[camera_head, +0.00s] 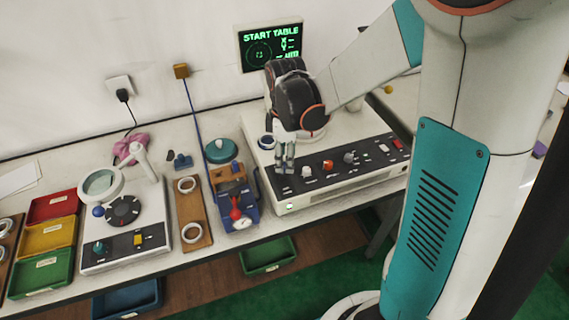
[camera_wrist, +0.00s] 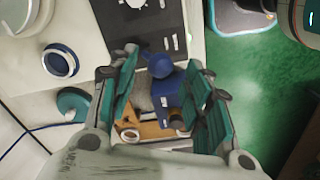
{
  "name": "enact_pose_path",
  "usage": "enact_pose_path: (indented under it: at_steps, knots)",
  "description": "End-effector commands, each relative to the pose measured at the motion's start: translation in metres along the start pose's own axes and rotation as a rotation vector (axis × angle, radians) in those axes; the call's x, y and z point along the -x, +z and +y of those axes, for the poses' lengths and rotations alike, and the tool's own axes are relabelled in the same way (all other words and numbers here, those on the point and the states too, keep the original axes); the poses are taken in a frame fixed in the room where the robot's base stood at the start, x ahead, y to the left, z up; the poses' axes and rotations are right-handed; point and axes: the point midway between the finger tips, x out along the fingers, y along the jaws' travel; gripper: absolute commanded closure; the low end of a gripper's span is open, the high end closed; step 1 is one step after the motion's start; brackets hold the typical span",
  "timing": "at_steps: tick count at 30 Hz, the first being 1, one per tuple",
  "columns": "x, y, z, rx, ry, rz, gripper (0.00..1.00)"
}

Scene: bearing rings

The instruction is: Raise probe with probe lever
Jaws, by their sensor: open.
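The gauge fixture (camera_head: 224,214) stands on the table in the head view, with a blue base, orange-brown blocks and a red-topped dial. In the wrist view a blue ball knob (camera_wrist: 160,65) shows beside the fixture's blue body (camera_wrist: 172,98); it appears to be the probe lever's end. The probe itself is not clear in either view. My gripper (camera_head: 285,168) points down above the left end of the big machine's panel. In the wrist view my gripper (camera_wrist: 160,88) is open, with its teal fingers on both sides of the knob and nothing visibly held.
The big white machine (camera_head: 345,188) with its knobbed panel stands right of the fixture. A blue ring (camera_wrist: 60,62) lies on it. A teal disc (camera_head: 220,151) is behind the fixture. A wooden board with rings (camera_head: 192,215) stands left. A cord (camera_head: 193,100) hangs behind.

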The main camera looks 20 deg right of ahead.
Motion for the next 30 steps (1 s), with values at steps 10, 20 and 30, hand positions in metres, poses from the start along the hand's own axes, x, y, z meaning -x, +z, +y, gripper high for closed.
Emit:
enact_pose_path:
  at_steps: [10,20,30]
  knots:
    - [-0.029,0.0,0.0,0.0,0.0,0.0,0.55]
    - [-0.029,0.0,0.0,0.0,0.0,0.0,0.71]
    - [-0.029,0.0,0.0,0.0,0.0,0.0,1.0]
